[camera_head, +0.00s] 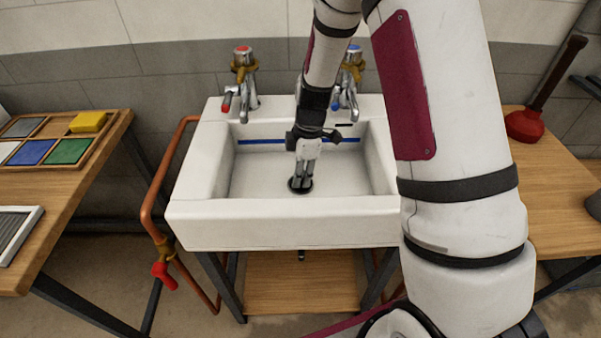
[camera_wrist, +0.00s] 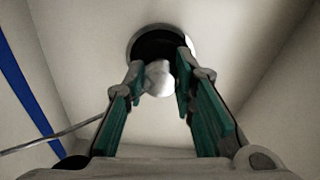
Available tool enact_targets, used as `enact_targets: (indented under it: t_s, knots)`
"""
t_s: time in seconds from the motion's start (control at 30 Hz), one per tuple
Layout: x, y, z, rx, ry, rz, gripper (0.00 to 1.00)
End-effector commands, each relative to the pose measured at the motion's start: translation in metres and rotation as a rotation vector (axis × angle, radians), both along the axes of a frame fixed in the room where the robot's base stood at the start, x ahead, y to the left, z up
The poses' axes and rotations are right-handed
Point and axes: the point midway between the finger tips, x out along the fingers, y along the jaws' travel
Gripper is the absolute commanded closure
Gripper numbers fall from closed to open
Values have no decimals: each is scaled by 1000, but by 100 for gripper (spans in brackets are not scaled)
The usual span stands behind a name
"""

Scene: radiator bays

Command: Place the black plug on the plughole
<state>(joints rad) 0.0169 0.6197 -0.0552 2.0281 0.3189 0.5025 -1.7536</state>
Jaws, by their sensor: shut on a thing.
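The white sink (camera_head: 187,205) stands in the middle of the head view. My gripper (camera_head: 302,180) points down into its basin, with its fingertips close to the floor. It is shut on the black plug (camera_head: 300,187), which shows as a dark disc under the fingertips. In the wrist view the gripper (camera_wrist: 160,78) has green-padded fingers on both sides of a pale round piece. Beyond them is a dark round area (camera_wrist: 155,44) with a pale rim, at the plughole. The fingers hide part of it, and I cannot tell whether the plug is seated or just above.
A red-marked tap (camera_head: 241,85) and a blue-marked tap (camera_head: 350,80) stand at the sink's back edge. A copper pipe (camera_head: 165,180) with a red valve runs down the left. Side tables hold coloured blocks and a red plunger (camera_head: 525,125). A blue stripe (camera_head: 260,141) crosses the basin wall.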

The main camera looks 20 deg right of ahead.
Motion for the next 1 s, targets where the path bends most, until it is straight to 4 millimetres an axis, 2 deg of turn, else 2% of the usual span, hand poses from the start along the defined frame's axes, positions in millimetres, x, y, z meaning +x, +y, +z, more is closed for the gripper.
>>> enact_targets:
  t_s: [0.1,0.13,0.2,0.23,0.63,0.77,1.0]
  knots:
    - [0,0,-3,0,0,0,100]
    - [0,0,-4,0,0,0,73]
    - [0,0,-3,0,0,0,58]
    - [0,0,-3,0,0,0,55]
    - [0,0,3,0,-1,0,55]
    - [1,-3,22,1,-4,0,55]
    - [-1,-8,73,0,-4,1,55]
